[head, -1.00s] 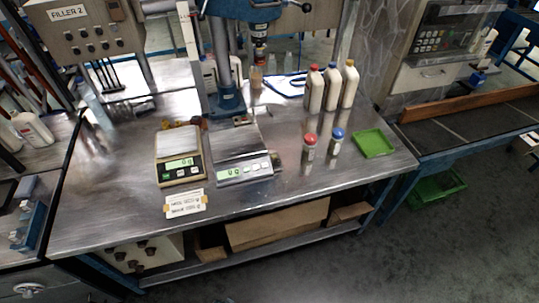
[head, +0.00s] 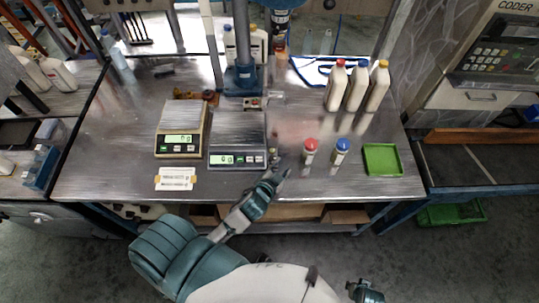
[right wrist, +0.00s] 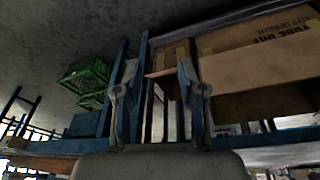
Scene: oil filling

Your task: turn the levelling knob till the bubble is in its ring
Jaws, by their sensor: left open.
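Two scales stand on the steel table: a beige one (head: 181,143) at left and a silver one (head: 238,128) at right, both with lit green displays. A small knob-like part (head: 273,153) shows at the silver scale's right front corner. The bubble and its ring are too small to make out. My left gripper (head: 281,170) is open just in front of that corner, close to the small part; I cannot tell whether they touch. My right gripper (right wrist: 158,70) is open and empty in the right wrist view, low by the table's underside.
A red-capped bottle (head: 309,150) and a blue-capped bottle (head: 341,151) stand right of my left gripper. A green tray (head: 382,159) lies farther right. Several tall bottles stand behind. A label card (head: 175,179) lies in front of the beige scale. A cardboard box (right wrist: 255,55) sits under the table.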

